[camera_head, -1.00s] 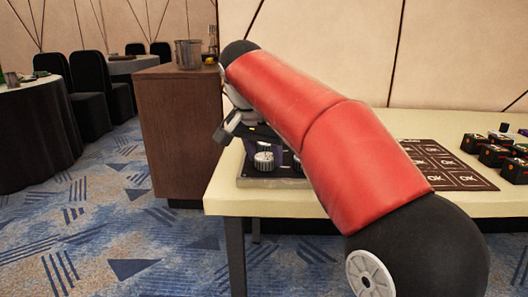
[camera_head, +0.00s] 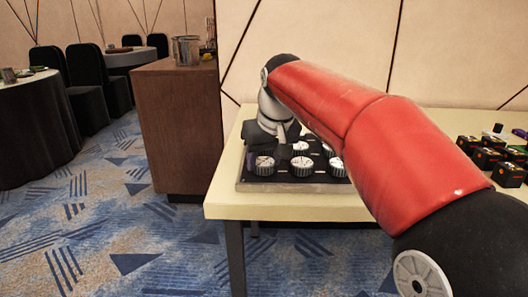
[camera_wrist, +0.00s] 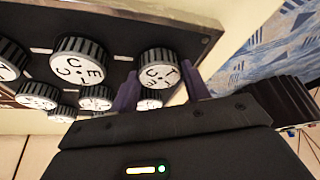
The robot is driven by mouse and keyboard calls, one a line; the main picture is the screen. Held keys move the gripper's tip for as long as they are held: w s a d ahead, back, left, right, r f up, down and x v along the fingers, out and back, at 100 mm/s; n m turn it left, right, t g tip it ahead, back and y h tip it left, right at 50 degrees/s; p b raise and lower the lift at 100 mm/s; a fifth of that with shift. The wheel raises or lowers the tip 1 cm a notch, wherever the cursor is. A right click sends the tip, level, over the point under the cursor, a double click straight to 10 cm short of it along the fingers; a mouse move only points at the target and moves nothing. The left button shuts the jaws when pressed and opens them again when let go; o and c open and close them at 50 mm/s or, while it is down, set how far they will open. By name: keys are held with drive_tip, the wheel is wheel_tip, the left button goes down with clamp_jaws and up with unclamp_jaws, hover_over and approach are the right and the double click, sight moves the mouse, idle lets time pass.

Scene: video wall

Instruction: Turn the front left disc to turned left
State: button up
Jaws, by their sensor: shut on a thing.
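The front left disc (camera_head: 264,165) is a round knob with a ribbed dark rim and a white lettered face. It sits at the near left corner of a dark board (camera_head: 300,187) on the table. In the wrist view the disc (camera_wrist: 158,66) is between the two purple fingers of my gripper (camera_wrist: 160,82), which is shut on its sides. In the head view my gripper (camera_head: 272,138) is low over the board's left end, partly hiding the back row. The disc's letters are small and tilted, and I cannot tell its exact setting.
Neighbouring discs (camera_head: 303,166) stand close on the right and behind. Several black boxes (camera_head: 487,158) are at the table's right. A wooden cabinet (camera_head: 180,130) stands left of the table. My red arm hides the table's middle.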

drive_tip(key=n+p, duration=0.1)
drive_tip(key=n, duration=0.1)
drive_tip(key=n+y+p, duration=0.1)
drive_tip(key=n, duration=0.1)
drive_tip(key=shift+w+d+r+g+y, duration=0.1)
drive_tip(key=shift+d+g+y, duration=0.05)
drive_tip(key=shift+g+y, duration=0.2)
drive_tip(key=shift+n+g+y+p, duration=0.25)
drive_tip(key=shift+n+g+p, duration=0.3)
drive_tip(key=shift+n, duration=0.95)
drive_tip(key=o, duration=1)
drive_tip(key=p+v, duration=0.1)
drive_tip(key=v, duration=0.6)
drive_tip(key=shift+r, duration=0.25)
